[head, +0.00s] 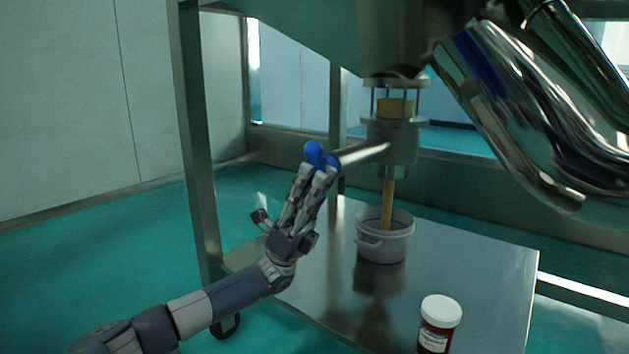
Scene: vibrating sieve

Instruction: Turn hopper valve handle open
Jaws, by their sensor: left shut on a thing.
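The hopper valve (391,142) is a metal body under the hopper (315,25). Its metal lever (360,154) points left and ends in a blue handle grip (314,153). My left gripper (317,170) reaches up from the lower left and is shut on the blue grip, which shows above and between its fingers. A tan column of material (387,203) runs from the valve's underside down into a white bucket (383,245). My right gripper is out of view.
The bucket stands on a steel table (478,262). A brown bottle with a white cap (439,319) is near the table's front edge. A steel frame post (199,150) rises left of my gripper. Shiny metal tubing (525,120) fills the upper right.

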